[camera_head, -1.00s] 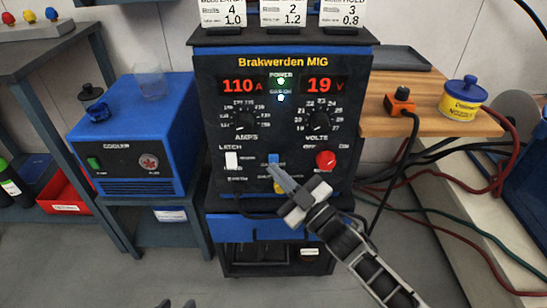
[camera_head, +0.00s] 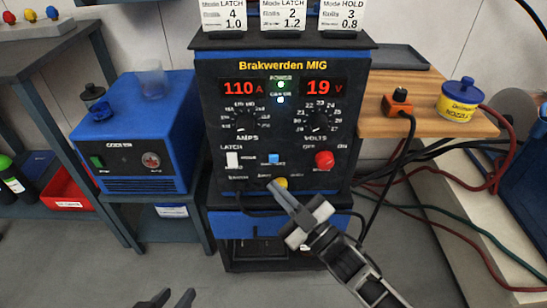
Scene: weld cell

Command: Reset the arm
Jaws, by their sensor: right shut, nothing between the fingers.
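The Brakwerden MIG welder (camera_head: 210,120) stands in the middle, its displays reading 110 A and 19 V. Its front carries an amps knob (camera_head: 245,120), a volts knob (camera_head: 318,121), a white latch switch (camera_head: 232,159), a blue button (camera_head: 274,159), a red knob (camera_head: 324,159) and a yellow button (camera_head: 281,183). My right gripper (camera_head: 272,186) is shut and empty, its tips beside the yellow button in the picture; I cannot tell whether they touch the panel. My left gripper (camera_head: 172,299) shows only its two fingertips, apart, at the bottom edge.
A blue cooler (camera_head: 140,120) with a glass (camera_head: 151,80) on top stands left. Settings cards (camera_head: 284,15) stand on the welder.

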